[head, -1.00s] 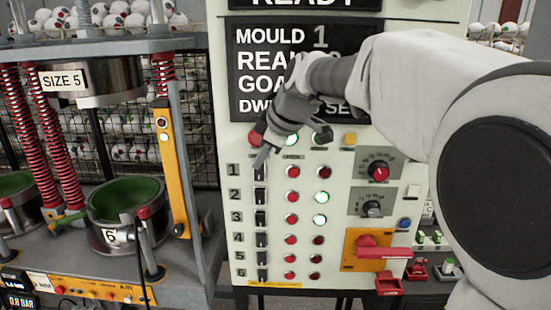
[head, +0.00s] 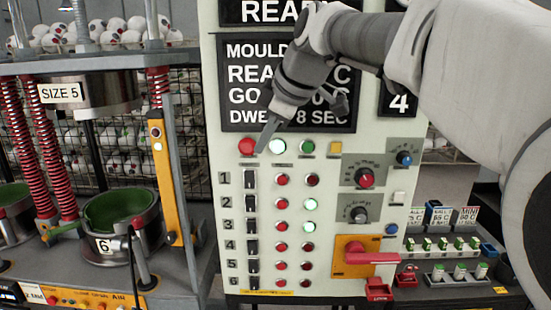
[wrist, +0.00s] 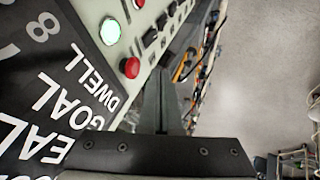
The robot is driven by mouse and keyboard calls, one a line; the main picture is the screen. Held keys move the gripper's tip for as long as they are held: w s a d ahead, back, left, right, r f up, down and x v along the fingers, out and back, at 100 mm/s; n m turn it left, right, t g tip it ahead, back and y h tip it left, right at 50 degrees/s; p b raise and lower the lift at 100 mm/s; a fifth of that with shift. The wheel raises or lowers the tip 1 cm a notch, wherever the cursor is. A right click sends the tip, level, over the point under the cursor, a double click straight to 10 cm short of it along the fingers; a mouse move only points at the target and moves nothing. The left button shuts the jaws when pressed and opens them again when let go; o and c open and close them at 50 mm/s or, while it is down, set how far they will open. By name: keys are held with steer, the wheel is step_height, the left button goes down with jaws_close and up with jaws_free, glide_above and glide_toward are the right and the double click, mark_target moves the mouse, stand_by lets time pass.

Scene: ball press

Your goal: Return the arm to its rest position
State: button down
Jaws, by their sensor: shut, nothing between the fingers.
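My gripper (head: 267,134) is in front of the control panel (head: 400,200), with its fingertips pointing down just right of the red button (head: 247,146) and above the column of numbered switches. Its fingers are together and hold nothing. In the wrist view the closed fingers (wrist: 163,92) show in the middle, with the red button (wrist: 130,67) and the lit button (wrist: 110,31) to their left. My arm comes in from the right and hides part of the display (head: 260,75). I cannot tell how far the fingertips are from the panel face.
The press with mould 6 (head: 117,222) and its red springs (head: 68,150) stands left of the panel. A red handle on an orange plate (head: 362,257) sticks out at the lower right. A bench with small switches (head: 445,245) is at the right. Balls fill racks behind.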

steer(key=shift+s+d+r, duration=0.15)
steer(key=shift+d+r, duration=0.1)
steer(key=shift+r, duration=0.25)
steer(key=s+d+f+m+h, duration=0.2)
steer(key=s+d+f+m, duration=0.6)
steer(key=s, duration=0.4)
steer(key=s+d+f+m+h, duration=0.3)
steer(key=s+d+f+m, duration=0.6)
steer(key=s+d+f, duration=0.2)
steer(key=shift+s+d+t, duration=0.3)
steer(key=shift+s+d, duration=0.25)
steer(key=shift+d, duration=0.35)
